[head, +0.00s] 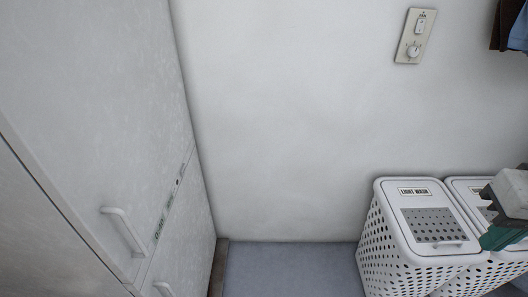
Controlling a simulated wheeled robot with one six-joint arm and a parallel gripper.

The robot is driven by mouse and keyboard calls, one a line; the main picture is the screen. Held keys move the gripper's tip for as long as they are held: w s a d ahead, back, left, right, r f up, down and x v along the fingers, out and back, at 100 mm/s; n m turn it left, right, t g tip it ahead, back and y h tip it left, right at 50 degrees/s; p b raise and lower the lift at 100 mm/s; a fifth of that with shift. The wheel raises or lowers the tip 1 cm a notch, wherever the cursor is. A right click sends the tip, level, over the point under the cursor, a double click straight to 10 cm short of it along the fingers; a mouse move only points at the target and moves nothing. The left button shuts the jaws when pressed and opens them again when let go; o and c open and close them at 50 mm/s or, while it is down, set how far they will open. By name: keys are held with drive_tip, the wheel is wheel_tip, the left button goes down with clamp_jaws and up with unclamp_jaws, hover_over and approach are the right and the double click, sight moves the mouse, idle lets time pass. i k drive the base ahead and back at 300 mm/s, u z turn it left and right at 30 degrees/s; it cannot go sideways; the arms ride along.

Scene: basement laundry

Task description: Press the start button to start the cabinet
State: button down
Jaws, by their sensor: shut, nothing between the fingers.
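The tall white cabinet (110,110) fills the left side of the head view, seen at a steep slant. A narrow control strip (168,205) runs along its front between the upper and lower doors. The strip has greenish markings and small dark details. They are too small and slanted for me to tell which one is the start button.
Two white perforated hampers stand at the lower right, the nearer (418,240) labelled "LIGHT WASH". A wall plate (416,36) with a switch and knob is above. Grey floor (290,270) between cabinet and hampers is clear.

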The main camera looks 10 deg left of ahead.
sight(183, 170)
drive_tip(key=z, duration=1.5)
drive_tip(key=k, duration=1.05)
drive_tip(key=u, duration=1.35)
drive_tip(key=i, duration=1)
